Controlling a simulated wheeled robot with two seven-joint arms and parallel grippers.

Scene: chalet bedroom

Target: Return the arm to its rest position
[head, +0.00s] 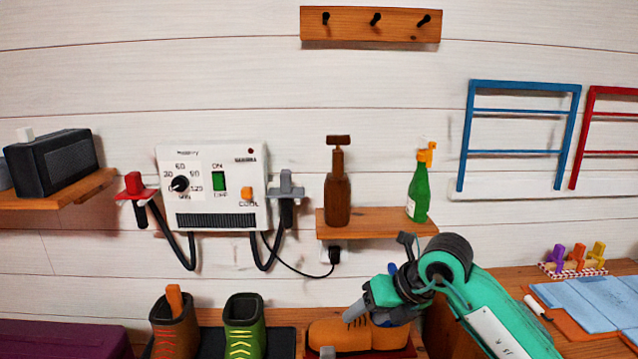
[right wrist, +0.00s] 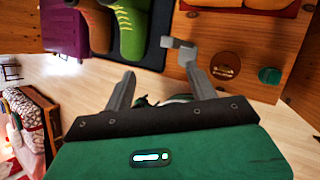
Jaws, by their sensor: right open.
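My right arm is green and comes in from the lower right of the head view. Its gripper (head: 354,312) hangs low in front of an orange-brown shoe (head: 325,338) and hides part of it. I cannot tell from the head view whether they touch. In the right wrist view the two grey fingers of the gripper (right wrist: 160,86) are spread apart, and nothing shows held between them. My left gripper is not in view.
A brown boot (head: 176,333) and a green boot (head: 243,330) stand left of the shoe. Above are a white dryer panel (head: 213,160) with hoses and a small shelf (head: 380,228) bearing two bottles. A wooden surface with blue cloth (head: 590,303) lies at right. Open floor shows in the wrist view.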

